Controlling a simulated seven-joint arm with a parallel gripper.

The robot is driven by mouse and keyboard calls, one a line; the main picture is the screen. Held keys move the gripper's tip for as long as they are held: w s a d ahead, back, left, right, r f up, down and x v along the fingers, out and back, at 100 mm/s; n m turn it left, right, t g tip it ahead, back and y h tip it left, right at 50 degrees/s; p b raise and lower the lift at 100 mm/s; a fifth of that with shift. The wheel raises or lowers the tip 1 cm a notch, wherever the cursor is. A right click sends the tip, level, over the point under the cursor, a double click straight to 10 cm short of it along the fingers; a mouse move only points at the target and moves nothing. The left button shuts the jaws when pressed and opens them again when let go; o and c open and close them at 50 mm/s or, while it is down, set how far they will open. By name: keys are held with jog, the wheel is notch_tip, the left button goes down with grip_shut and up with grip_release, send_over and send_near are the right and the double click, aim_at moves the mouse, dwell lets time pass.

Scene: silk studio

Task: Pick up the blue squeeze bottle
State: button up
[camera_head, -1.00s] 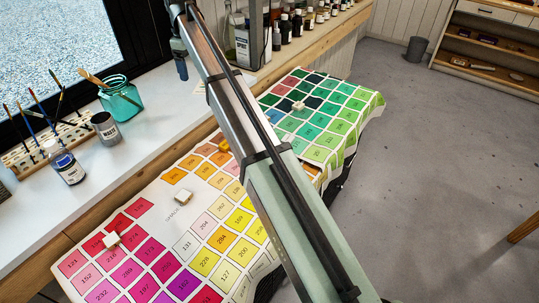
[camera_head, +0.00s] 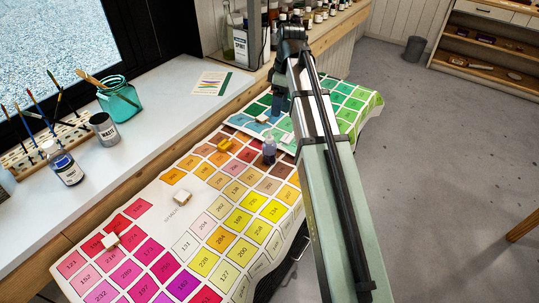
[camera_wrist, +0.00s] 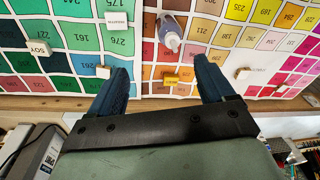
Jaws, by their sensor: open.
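A small blue-grey squeeze bottle (camera_head: 269,151) with a pale nozzle stands on the colour chart (camera_head: 185,212) in the head view, near the edge of the green chart (camera_head: 350,100). In the wrist view the bottle (camera_wrist: 170,31) shows above the gap between my fingertips, apart from them. My gripper (camera_head: 279,103) is open and empty, with blue fingers, and is behind and slightly right of the bottle in the head view. Both fingers of it also show in the wrist view (camera_wrist: 161,72), spread over the charts.
Small white blocks (camera_head: 183,198) and a yellow block (camera_head: 225,145) lie on the charts. A labelled bottle (camera_head: 62,164), a grey tin (camera_head: 104,129) and a teal jar (camera_head: 120,101) stand on the white sill. A spirit can (camera_head: 249,45) stands at the back.

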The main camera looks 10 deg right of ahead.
aim_at(270, 137)
jog(key=f+n, duration=0.2)
jog(key=f, duration=0.1)
jog(key=s+a+f+n, duration=0.1)
jog(key=f, duration=0.1)
jog(key=a+f+n, duration=0.1)
jog(key=f+n, duration=0.1)
jog(key=f, duration=0.1)
jog(key=shift+s+a+f+n, duration=0.1)
jog(key=shift+s+f+n, duration=0.2)
jog(key=shift+f, duration=0.05)
jog(key=shift+w+a+f, duration=0.1)
jog(key=shift+a+f, duration=0.15)
jog(key=shift+f, duration=0.65)
jog(key=shift+a+f, duration=0.25)
jog(key=shift+f, duration=0.6)
jog(key=shift+w+a+f, duration=0.1)
jog(key=shift+a+f, duration=0.15)
jog(key=shift+f, duration=0.65)
jog(key=c, duration=1.5)
